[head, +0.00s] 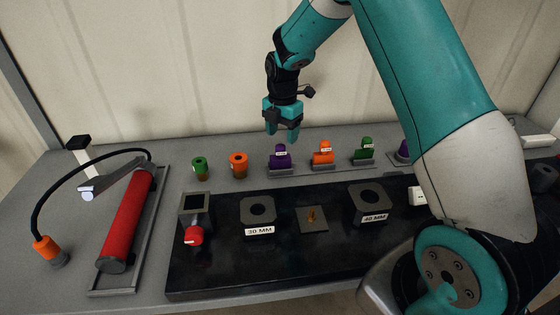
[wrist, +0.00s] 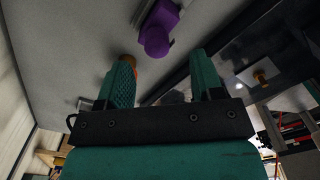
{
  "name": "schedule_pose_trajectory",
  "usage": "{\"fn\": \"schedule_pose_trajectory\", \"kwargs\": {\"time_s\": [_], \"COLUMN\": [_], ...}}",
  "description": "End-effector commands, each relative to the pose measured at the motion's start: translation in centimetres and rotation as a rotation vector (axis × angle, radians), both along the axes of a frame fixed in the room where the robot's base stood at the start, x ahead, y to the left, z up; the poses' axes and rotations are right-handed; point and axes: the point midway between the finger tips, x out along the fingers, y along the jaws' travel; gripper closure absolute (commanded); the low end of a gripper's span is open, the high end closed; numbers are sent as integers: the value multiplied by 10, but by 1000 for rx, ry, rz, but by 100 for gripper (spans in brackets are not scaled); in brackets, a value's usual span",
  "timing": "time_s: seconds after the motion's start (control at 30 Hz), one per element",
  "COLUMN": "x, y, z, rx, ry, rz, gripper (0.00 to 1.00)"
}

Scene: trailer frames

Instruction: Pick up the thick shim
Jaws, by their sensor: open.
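No piece in view carries a readable "thick shim" label, so I cannot tell which one it is. Small labelled pieces stand in grey holders behind: purple (head: 281,158), orange (head: 323,155) and green (head: 365,150). My gripper (head: 282,134) is open and empty, pointing down above the purple piece. In the wrist view, the purple piece (wrist: 158,32) shows beyond the gap between my fingers (wrist: 163,62).
A red cylinder (head: 127,219) with a black hose lies in a tray at left. Green (head: 200,168) and orange (head: 238,165) ring-like pieces stand left of the holders. The black plate (head: 240,275) fills the front. A brass fitting (head: 312,215) sits between the blocks. My arm hides the right side.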

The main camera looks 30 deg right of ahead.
Motion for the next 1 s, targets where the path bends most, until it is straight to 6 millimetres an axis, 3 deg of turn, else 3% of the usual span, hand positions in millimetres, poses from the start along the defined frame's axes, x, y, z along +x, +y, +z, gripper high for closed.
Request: {"fn": "schedule_pose_trajectory", "kwargs": {"time_s": [0.4,0.67,0.93,1.0], "x": [3,3,3,3], "y": [4,4,4,4], "z": [-50,-53,-53,-53], "rx": [0,0,0,0], "ry": [2,0,0,0], "rz": [0,-1,-1,-1], "gripper": [39,39,99,100]}}
